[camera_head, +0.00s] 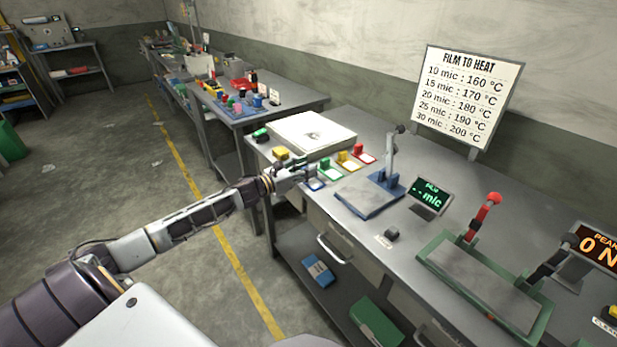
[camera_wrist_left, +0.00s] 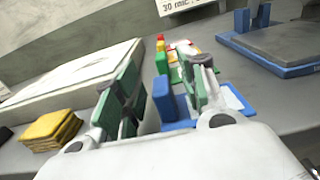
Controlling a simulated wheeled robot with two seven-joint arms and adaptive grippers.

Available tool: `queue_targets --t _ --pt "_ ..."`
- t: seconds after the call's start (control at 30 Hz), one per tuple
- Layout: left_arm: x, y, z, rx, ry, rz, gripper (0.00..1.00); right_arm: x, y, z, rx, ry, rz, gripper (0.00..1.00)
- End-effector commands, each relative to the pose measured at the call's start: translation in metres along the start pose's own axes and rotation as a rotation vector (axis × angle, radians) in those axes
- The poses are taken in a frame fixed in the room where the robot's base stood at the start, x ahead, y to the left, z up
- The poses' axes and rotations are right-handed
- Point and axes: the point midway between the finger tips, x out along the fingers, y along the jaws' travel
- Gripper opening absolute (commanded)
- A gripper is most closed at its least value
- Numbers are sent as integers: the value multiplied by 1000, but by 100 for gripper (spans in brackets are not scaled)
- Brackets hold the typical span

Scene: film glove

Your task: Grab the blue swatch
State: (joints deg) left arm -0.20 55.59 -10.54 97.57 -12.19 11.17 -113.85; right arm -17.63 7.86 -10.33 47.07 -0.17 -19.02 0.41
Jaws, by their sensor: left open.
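The blue swatch (camera_wrist_left: 163,98) is a small upright block on a blue-edged white card (camera_wrist_left: 235,101). In the head view the card (camera_head: 315,184) shows at the bench's front edge, and the swatch is mostly hidden by my gripper. My left gripper (camera_head: 300,169) is over the bench edge, close to that card. In the wrist view my left gripper (camera_wrist_left: 160,84) is open, and the blue swatch appears between its two green-padded fingers, apparently untouched; the depth gap is hard to judge. My right gripper is not in view.
Green (camera_head: 325,163), yellow (camera_head: 342,157) and red (camera_head: 357,150) swatches stand in a row beyond the blue one. A white slab (camera_head: 313,132) lies behind, with a yellow stack (camera_wrist_left: 50,130) near it. A blue-based stand (camera_head: 370,196) is to the right.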

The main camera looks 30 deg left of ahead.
Motion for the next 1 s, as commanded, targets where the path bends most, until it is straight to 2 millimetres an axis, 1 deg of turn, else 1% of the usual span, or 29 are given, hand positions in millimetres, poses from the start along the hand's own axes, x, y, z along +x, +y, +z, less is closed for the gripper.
queue_targets --t 0.3,0.37,0.63,1.0 --pt "0 0 0 0 0 0 41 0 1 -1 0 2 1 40" --pt "0 0 0 0 0 0 35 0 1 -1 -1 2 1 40" --pt "0 0 0 0 0 0 0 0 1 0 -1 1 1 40" --pt "0 0 2 0 0 0 0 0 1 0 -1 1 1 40"
